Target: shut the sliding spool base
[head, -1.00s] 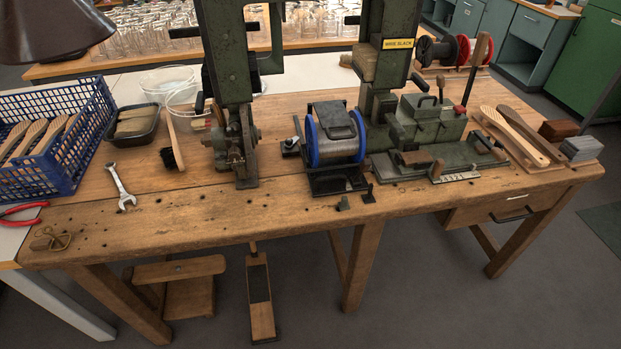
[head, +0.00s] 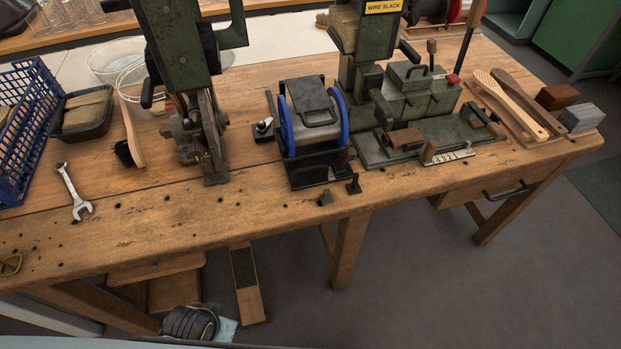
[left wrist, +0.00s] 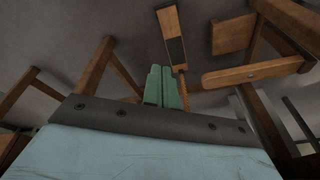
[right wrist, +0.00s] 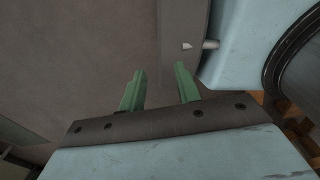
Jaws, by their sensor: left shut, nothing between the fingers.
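The wire spool (head: 310,118), with blue flanges and grey wire, sits on its black base (head: 318,172) near the middle of the bench. In the right wrist view, my right gripper (right wrist: 160,90) is open and empty over the grey floor. Neither gripper's fingers show in the head view.
A green machine column (head: 185,90) stands left of the spool, and a wire slack machine (head: 405,110) right of it. A wrench (head: 73,192) lies left. The bench's front strip is mostly clear.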

